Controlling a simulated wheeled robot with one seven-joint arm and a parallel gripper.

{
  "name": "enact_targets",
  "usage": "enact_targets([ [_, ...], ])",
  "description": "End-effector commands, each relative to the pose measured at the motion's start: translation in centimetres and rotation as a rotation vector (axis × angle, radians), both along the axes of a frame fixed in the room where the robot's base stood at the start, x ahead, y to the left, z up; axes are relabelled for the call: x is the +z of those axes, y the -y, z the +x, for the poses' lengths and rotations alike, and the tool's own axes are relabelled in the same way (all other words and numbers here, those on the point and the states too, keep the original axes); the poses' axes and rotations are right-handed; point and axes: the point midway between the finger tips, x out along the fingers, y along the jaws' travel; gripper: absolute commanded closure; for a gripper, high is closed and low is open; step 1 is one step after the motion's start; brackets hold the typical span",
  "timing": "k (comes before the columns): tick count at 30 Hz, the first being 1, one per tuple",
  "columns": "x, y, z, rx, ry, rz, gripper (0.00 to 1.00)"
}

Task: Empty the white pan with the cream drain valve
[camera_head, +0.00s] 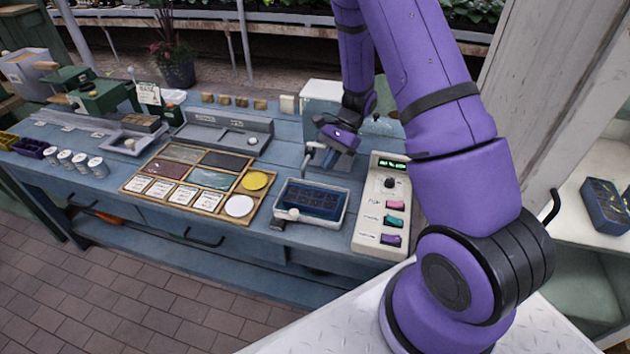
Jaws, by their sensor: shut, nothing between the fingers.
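The white pan (346,197) sits near the bench's front edge, holding something dark blue, perhaps water over a dark tray. A small cream knob (293,213), apparently the drain valve, is at its front left side, above a small dark piece (278,224). My gripper (331,160) is shut and empty, above and behind the pan, close to a pale tap-like fitting (309,152). I cannot tell whether it touches the fitting. The fingertips are small and partly hidden by the wrist.
A cream control box (369,221) with a knob and coloured switches stands right of the pan. A wooden sorting tray (190,210) with tiles and discs lies to the left. Behind it is a grey trough (222,132). My arm crosses the right side.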

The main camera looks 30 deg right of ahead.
Motion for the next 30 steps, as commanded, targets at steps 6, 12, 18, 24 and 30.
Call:
enact_targets([
  [6, -2.8, -2.2, -0.8, 0.002, -0.005, 0.001, 1.00],
  [12, -5.6, -4.5, -1.6, 0.003, -0.004, 0.000, 1.00],
  [18, -7.3, -7.1, -2.3, 0.003, -0.002, -0.001, 1.00],
  [24, -7.6, -8.9, -2.9, 0.001, 0.000, 0.000, 1.00],
  [30, -7.7, -9.4, -3.1, 0.001, 0.000, 0.000, 1.00],
])
